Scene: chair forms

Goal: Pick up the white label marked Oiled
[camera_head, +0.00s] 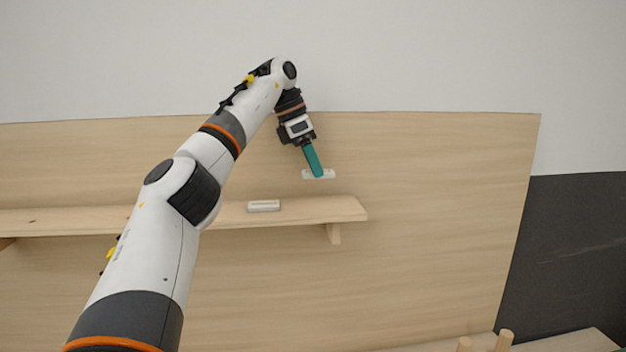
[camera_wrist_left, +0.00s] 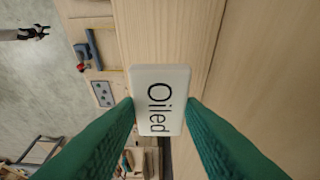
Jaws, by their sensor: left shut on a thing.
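The white label marked Oiled (camera_wrist_left: 160,99) is a small rounded block, and its black lettering reads clearly in the left wrist view. In the head view the label (camera_head: 328,174) shows pale at the tip of my left gripper (camera_head: 316,172), above and near the right end of the wooden shelf. My left gripper's teal fingers (camera_wrist_left: 160,112) are shut on the label, one on each side of it. The label is held clear above the shelf in front of the wooden panel.
A wooden shelf (camera_head: 300,211) runs along the wooden back panel (camera_head: 430,220). A second whitish label (camera_head: 264,206) lies on the shelf; its text is unreadable. Wooden pegs (camera_head: 503,341) stand at the lower right. The panel right of the shelf is clear.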

